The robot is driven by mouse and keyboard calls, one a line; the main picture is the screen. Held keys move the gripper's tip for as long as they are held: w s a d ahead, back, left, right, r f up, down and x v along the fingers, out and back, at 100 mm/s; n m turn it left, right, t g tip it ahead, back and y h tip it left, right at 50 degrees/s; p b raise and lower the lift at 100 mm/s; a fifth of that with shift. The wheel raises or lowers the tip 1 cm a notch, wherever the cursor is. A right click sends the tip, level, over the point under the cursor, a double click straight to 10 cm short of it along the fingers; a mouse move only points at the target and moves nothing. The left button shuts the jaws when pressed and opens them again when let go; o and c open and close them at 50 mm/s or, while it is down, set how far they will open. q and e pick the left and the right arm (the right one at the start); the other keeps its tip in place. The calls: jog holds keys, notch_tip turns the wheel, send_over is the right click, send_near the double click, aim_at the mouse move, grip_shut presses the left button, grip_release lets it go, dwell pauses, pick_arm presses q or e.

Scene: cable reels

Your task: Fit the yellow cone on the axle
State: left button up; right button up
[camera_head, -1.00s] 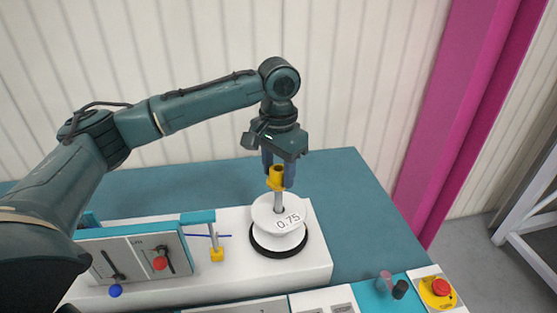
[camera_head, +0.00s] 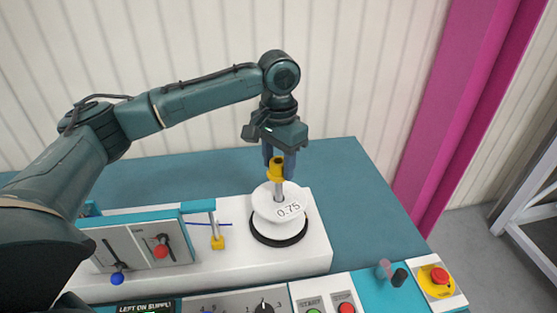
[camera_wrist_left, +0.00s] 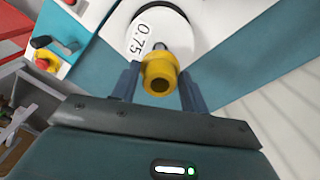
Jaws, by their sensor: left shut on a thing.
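The yellow cone (camera_head: 276,168) is held between the fingers of my left gripper (camera_head: 278,160), over the white reel. In the left wrist view, the cone (camera_wrist_left: 160,76) sits between the two blue-grey fingers of my left gripper (camera_wrist_left: 158,88), its round opening facing the camera. The metal axle (camera_head: 279,190) stands up from the middle of the white reel (camera_head: 268,208) marked 0.75. The cone is at the axle's upper end; I cannot tell how far the axle goes inside it. My right gripper is not in view.
The reel rests on a black ring (camera_head: 279,240) on a white base (camera_head: 318,262). A red emergency button (camera_head: 440,275) is at front right. The teal table (camera_head: 365,215) is clear behind.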

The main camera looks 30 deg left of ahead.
aim_at(278, 184)
pick_arm(q)
jog(key=shift+f, duration=0.2)
jog(key=shift+f, duration=0.4)
jog(key=shift+f, duration=0.2)
dwell(0.4)
jog(key=shift+f, duration=1.75)
jog(key=shift+f, duration=0.35)
jog(key=shift+f, duration=0.2)
jog(key=o, duration=1.4)
jog(key=shift+c, duration=0.2)
